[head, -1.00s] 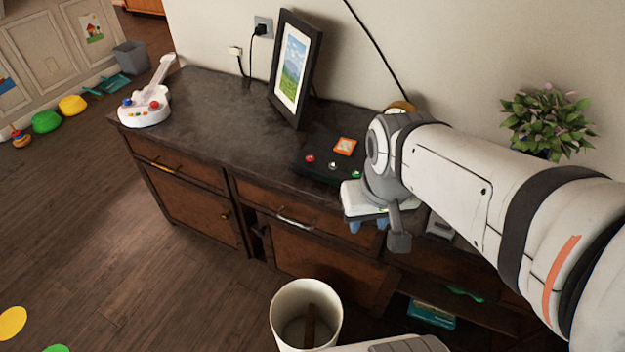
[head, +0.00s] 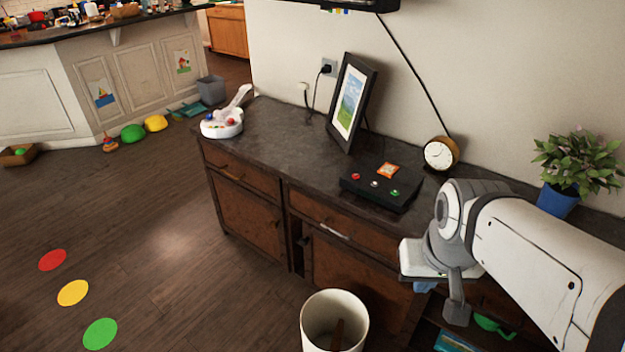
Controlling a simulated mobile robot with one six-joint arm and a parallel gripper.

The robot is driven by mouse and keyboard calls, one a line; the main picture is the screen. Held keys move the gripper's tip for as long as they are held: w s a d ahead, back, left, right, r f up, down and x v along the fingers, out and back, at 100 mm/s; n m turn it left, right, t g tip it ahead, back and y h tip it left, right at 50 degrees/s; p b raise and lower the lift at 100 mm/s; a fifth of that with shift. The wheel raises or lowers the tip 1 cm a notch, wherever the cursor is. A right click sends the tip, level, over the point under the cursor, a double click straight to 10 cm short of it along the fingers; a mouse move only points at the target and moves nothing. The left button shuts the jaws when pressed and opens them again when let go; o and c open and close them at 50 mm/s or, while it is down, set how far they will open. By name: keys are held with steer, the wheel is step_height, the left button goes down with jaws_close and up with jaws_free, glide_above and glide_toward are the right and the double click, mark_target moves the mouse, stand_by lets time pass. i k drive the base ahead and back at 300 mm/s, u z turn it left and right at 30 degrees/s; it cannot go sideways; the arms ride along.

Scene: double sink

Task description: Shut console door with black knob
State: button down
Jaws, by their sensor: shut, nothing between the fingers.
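The dark wooden console (head: 268,145) stands against the wall. Its middle door (head: 345,278) stands slightly ajar, with a dark gap along its left edge. A dark knob (head: 303,241) shows near that edge. The left door (head: 245,213) looks closed and has a brass-coloured knob (head: 278,223). My gripper (head: 425,287) is in front of the console's right part, to the right of the ajar door and apart from the knob. Its blue fingertips show only partly below its white body; it is shut and empty. My arm hides the console's right end.
A white bin (head: 334,312) stands on the floor in front of the ajar door. Floor to the left is open.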

mark_target(393, 309)
steer(key=z, duration=2.15)
steer(key=k, duration=1.1)
steer(key=u, duration=2.1)
steer(key=i, duration=1)
steer(key=u, duration=0.05)
